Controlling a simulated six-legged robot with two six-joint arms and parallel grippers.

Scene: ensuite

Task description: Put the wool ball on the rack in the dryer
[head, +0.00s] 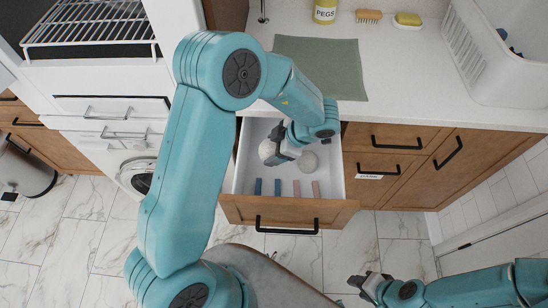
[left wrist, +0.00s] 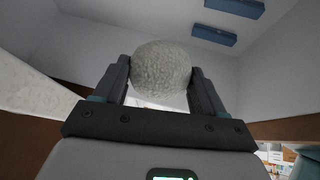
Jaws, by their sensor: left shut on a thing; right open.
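My left gripper (head: 280,157) is shut on a pale, fuzzy wool ball (head: 267,150) inside or just above the open drawer (head: 240,180). In the left wrist view the wool ball (left wrist: 161,68) sits between the two fingers. A second pale ball (head: 307,161) is in the drawer, to the right of the gripper and partly hidden by it. The white wire rack (head: 88,25) is at the upper left, in a dark opening. My right gripper (head: 370,285) is open and empty, low over the floor at the lower right.
Several blue and pink blocks (head: 296,188) lie at the drawer's front. A round-doored machine (head: 140,178) and a bin (head: 25,170) stand left.

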